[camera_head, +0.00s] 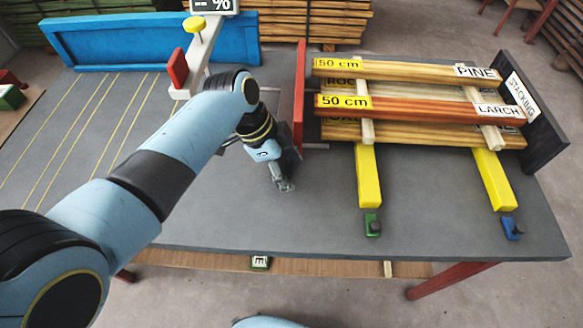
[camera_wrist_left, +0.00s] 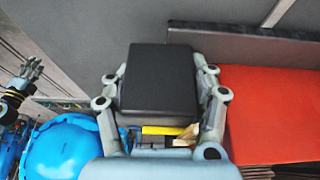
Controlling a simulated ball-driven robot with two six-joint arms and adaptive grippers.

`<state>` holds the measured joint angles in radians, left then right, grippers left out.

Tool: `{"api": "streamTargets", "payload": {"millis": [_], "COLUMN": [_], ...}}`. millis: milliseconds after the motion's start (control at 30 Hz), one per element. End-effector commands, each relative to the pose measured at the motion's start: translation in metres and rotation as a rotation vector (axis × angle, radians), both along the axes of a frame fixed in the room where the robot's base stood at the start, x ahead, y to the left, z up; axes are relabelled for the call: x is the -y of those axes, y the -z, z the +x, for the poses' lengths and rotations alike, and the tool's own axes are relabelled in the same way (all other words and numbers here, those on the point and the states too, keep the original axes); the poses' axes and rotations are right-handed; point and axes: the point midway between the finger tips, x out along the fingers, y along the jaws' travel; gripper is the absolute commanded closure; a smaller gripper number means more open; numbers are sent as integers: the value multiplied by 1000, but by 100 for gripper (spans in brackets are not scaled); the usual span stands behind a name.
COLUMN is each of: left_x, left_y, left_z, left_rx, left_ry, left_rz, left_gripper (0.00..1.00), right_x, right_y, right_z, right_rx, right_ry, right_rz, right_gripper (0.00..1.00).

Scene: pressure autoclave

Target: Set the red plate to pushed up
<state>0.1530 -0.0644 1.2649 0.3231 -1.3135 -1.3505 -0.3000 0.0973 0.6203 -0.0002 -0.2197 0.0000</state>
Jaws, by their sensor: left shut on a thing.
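The red plate (camera_head: 299,95) stands upright on the grey table, just left of the stacked boards. It fills the right side of the left wrist view as a broad red face (camera_wrist_left: 272,115). My left gripper (camera_head: 284,186) is low over the table at the plate's near end. In the left wrist view its fingers (camera_wrist_left: 160,90) are shut on a black block (camera_wrist_left: 158,80), one on each side. The block lies beside the plate; whether it is joined to it is hidden. My right gripper (camera_wrist_left: 24,78) shows small at the left of the wrist view, its finger gap unclear.
Boards (camera_head: 420,105) labelled pine and larch lie on yellow bars (camera_head: 369,176) to the right, against a dark stacking panel (camera_head: 532,115).

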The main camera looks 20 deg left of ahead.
Motion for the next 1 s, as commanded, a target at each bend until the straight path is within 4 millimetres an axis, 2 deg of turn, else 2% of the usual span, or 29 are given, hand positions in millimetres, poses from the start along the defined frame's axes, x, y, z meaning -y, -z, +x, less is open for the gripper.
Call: {"api": "streamTargets", "payload": {"millis": [133,300,467,667,700,867,1000], "left_x": [13,30,34,35,35,34,34], "left_y": [-1,0,0,0,0,0,0], "left_z": [2,7,8,8,8,8,9], "left_rx": [-5,-5,-3,-3,-3,-2,-1], "left_ry": [1,1,2,2,2,1,1], "left_rz": [-4,-4,-3,-4,-4,-3,-1], "left_gripper": [100,100,100,100,40,19,19], "right_x": [3,-13,-26,-18,-16,-12,-10], "right_y": [-4,-3,-1,-2,-2,-2,-2], "right_z": [1,1,0,0,0,0,0], "right_rx": [1,2,1,0,0,0,-1], "right_ry": [-1,4,10,7,6,5,4], "right_rz": [-3,16,30,22,20,14,12], "right_gripper": [60,60,60,60,60,60,60]}}
